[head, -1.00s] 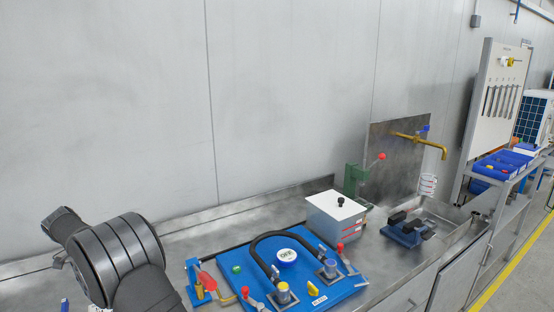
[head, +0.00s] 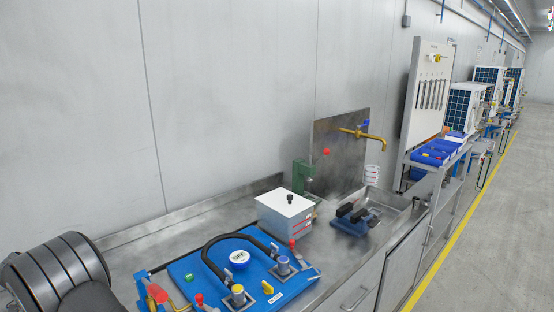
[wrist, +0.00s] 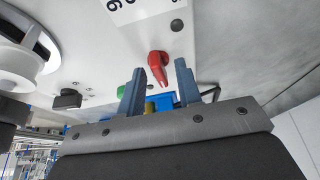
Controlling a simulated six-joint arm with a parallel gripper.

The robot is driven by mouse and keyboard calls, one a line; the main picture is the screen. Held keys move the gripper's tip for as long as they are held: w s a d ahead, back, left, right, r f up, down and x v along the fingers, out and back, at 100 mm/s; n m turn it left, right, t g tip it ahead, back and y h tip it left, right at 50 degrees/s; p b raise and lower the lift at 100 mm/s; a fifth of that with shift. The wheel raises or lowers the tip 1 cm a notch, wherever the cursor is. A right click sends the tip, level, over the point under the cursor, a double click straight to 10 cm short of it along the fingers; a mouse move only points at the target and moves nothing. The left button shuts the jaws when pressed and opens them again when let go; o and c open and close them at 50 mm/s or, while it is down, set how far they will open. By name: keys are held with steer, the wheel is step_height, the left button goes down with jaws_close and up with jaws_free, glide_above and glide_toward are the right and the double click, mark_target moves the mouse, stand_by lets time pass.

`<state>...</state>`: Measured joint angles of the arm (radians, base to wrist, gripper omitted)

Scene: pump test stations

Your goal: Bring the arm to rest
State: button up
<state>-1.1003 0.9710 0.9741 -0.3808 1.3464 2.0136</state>
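My gripper shows only in the wrist view (wrist: 160,68). Its two blue-grey fingers are apart with no object held between them. A red lever knob (wrist: 158,66) shows between and beyond the fingertips, on a white panel; I cannot tell how near it is or whether it touches a finger. In the head view only dark links of my arm show at the lower left, and the gripper is out of that view.
A blue board (head: 190,266) with a black hose, valves and an "OFF" knob (head: 239,259) lies on the steel bench. Behind it are a grey-white box (head: 286,214), a green stand (head: 302,178) and a brass tap (head: 362,134). A walkway is clear at right.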

steer(key=v, duration=1.8)
steer(key=x, duration=1.8)
steer(key=shift+w+d+f, duration=0.1)
steer(key=shift+d+f, duration=0.05)
steer(key=shift+f, duration=0.15)
steer(key=shift+r+n+y, duration=0.25)
steer(key=shift+n+y, duration=0.05)
steer(key=shift+n, duration=0.3)
steer(key=shift+s+n+t, duration=0.2)
steer(key=shift+n+t, duration=0.1)
steer(key=shift+n, duration=0.2)
steer(key=n+y, duration=0.1)
steer(key=n, duration=0.2)
steer(key=n+y, duration=0.1)
steer(key=n, duration=0.2)
steer(key=shift+d+n+t+y, duration=0.1)
steer(key=shift+n+t+y, duration=0.3)
